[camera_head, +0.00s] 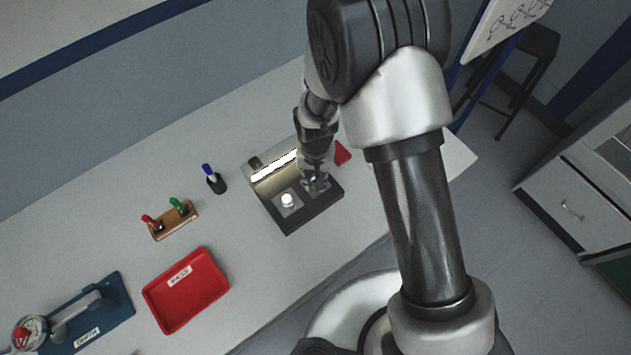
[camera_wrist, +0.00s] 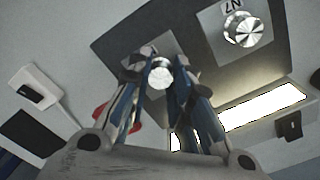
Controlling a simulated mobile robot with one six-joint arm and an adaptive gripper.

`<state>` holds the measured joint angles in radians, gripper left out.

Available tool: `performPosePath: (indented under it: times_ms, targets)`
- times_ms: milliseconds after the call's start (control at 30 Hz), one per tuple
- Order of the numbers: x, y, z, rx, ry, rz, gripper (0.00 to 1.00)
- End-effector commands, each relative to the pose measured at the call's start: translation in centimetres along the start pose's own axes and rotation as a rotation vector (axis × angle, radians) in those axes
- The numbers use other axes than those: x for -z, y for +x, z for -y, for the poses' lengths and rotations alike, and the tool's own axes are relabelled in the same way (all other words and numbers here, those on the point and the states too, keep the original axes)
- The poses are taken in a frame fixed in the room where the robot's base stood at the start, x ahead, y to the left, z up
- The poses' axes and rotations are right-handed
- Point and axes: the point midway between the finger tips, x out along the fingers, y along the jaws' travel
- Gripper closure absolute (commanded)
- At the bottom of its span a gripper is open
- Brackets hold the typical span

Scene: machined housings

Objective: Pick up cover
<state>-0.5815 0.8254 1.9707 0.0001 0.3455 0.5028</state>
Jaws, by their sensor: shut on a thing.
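My gripper (camera_wrist: 158,67) is over the dark inspection stand (camera_wrist: 118,40), with its fingers pointing down at a pale square. It is shut on a small round silver part, the cover (camera_wrist: 160,75), which shows between the fingertips in the wrist view. The fingers hide part of it, and I cannot tell whether it touches the pale square below. In the head view my gripper (camera_head: 315,184) is at the right part of the stand (camera_head: 296,222) and hides the cover. A second round silver part (camera_wrist: 243,30) sits on a labelled pale square; it also shows in the head view (camera_head: 288,200).
A bright lamp bar (camera_head: 274,166) runs along the stand's back. A red tray (camera_head: 190,300) labelled PASS, a wooden rack (camera_head: 175,222), a marker in a holder (camera_head: 214,181) and a blue depth gauge base (camera_head: 112,308) stand to the left. A red item (camera_head: 342,153) is behind my gripper.

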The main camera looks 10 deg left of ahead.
Motion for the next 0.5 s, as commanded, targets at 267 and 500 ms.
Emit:
performPosePath:
  times_ms: [267, 500]
  targets:
    - [0.01, -0.01, 0.01, 0.0, 0.0, 0.0, 1.0]
    - [0.03, -0.33, 0.01, 0.0, 0.0, -0.001, 1.0]
